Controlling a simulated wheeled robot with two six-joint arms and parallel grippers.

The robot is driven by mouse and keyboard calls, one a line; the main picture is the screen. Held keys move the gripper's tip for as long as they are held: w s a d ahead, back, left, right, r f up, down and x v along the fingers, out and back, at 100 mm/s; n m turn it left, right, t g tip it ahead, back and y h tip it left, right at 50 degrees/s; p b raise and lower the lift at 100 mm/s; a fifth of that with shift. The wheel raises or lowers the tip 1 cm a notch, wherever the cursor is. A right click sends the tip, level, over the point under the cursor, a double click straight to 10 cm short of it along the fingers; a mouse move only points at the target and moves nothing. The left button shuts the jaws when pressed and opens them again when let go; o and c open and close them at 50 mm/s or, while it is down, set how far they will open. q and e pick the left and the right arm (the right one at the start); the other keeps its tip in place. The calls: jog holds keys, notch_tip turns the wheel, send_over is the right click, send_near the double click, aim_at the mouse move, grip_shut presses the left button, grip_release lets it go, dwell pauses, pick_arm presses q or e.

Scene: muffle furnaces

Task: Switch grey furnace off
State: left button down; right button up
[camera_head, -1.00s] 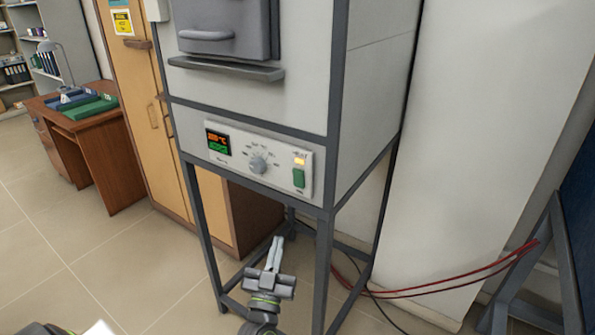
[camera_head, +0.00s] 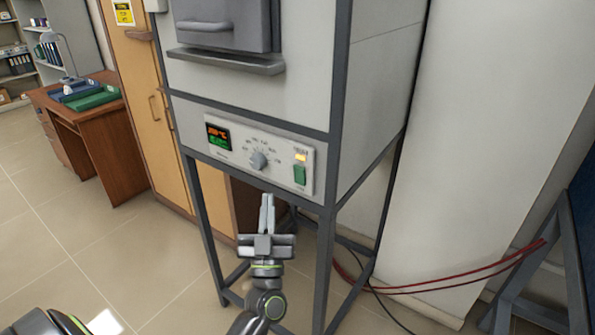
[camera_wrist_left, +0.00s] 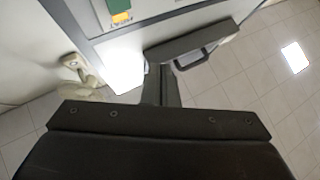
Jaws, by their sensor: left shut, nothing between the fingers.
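The grey furnace (camera_head: 250,85) stands on a dark metal frame. Its control panel (camera_head: 282,168) has a lit orange and green display (camera_head: 218,138), a round grey knob (camera_head: 258,160), and a green switch (camera_head: 299,175) below a glowing orange light (camera_head: 301,157). The green switch (camera_wrist_left: 122,5) and orange light (camera_wrist_left: 121,18) also show at the top of the left wrist view. My left gripper (camera_head: 267,198) is shut and empty, fingers pointing up, just below the panel in the picture and left of the switch. It appears apart from the panel. My right gripper is not in view.
The frame's front right leg (camera_head: 325,265) stands right of my left gripper. Red cables (camera_head: 460,282) run to a stand at the right. A wooden cabinet (camera_head: 150,120) and a desk (camera_head: 95,150) are at the left. The floor (camera_head: 100,255) at front left is clear.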

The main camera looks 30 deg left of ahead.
aim_at(299, 176)
pick_arm(q)
jog(key=w+r, duration=0.1)
jog(key=w, duration=0.6)
jog(key=shift+w+d, duration=0.25)
jog(key=shift+d, duration=0.05)
jog(key=shift+w, duration=0.1)
dwell(1.6)
jog(key=shift+w, duration=0.3)
jog(key=shift+w, duration=0.3)
dwell(0.8)
jog(key=shift+s+r, duration=0.1)
jog(key=shift+s+p, duration=0.55)
jog(key=shift+s, duration=0.15)
